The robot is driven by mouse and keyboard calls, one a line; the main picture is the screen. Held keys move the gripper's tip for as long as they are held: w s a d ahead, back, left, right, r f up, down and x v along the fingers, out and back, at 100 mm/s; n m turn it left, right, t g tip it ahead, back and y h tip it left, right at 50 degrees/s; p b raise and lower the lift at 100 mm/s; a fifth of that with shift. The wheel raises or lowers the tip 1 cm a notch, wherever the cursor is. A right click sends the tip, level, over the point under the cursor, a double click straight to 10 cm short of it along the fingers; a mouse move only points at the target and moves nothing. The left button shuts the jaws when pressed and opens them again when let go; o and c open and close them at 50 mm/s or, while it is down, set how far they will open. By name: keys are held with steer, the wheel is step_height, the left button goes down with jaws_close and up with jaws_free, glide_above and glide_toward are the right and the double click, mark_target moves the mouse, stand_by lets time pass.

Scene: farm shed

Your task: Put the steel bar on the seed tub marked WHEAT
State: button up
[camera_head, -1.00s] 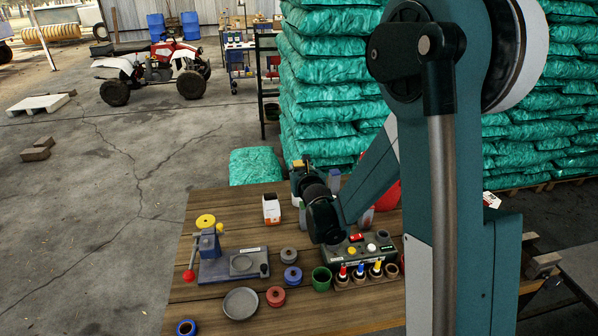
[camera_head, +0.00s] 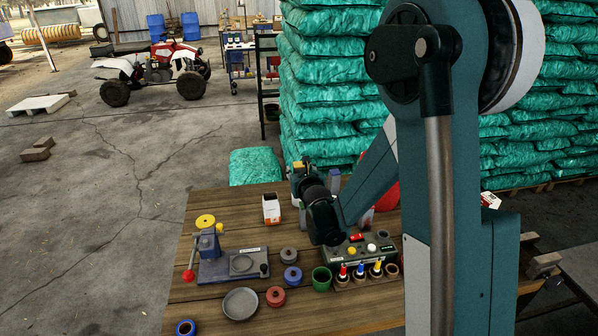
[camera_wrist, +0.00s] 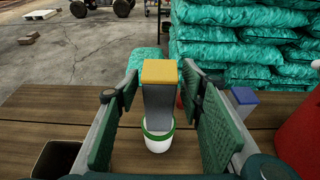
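In the wrist view a grey bar with a yellow top (camera_wrist: 159,95) stands upright. Its lower end meets the green rim of a small white tub (camera_wrist: 157,143); I cannot tell whether it stands on, in or behind it. My gripper (camera_wrist: 160,92) is open, its green-padded fingers on either side of the bar with gaps showing. A second grey bar with a blue top (camera_wrist: 243,103) stands to the right. In the head view the yellow top (camera_head: 298,166) shows beyond my wrist, which hides most of the gripper. No WHEAT marking is legible.
A white and orange box (camera_head: 271,209) stands left of my gripper. Nearer are a lever press (camera_head: 209,245), a shallow grey dish (camera_head: 240,304), a green cup (camera_head: 321,279) and a button panel (camera_head: 347,255). A large red container (camera_wrist: 302,135) is at the right. Stacked green sacks (camera_head: 330,80) rise behind the table.

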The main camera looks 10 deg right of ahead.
steer(key=shift+r, duration=0.15)
steer(key=shift+s, duration=0.15)
steer(key=v, duration=1.1)
steer(key=shift+s+p, duration=0.35)
steer(key=shift+p, duration=0.1)
steer(key=shift+r, duration=0.2)
steer(key=shift+s+d+r+m, duration=0.25)
steer(key=shift+s+r+m, duration=0.25)
steer(key=shift+m, duration=0.3)
steer(key=s+d+r+m+g, duration=0.2)
steer(key=s+r+m, duration=0.1)
steer(key=s+m, duration=0.6)
steer(key=s+d+r+m+g, duration=0.2)
steer(key=s+r+m, duration=0.1)
steer(key=s+m, duration=0.55)
steer(key=s+m+g, duration=0.3)
steer(key=s+m, duration=1.4)
steer(key=s, duration=0.4)
steer(key=shift+f+g, duration=0.3)
steer(key=shift+f, duration=0.15)
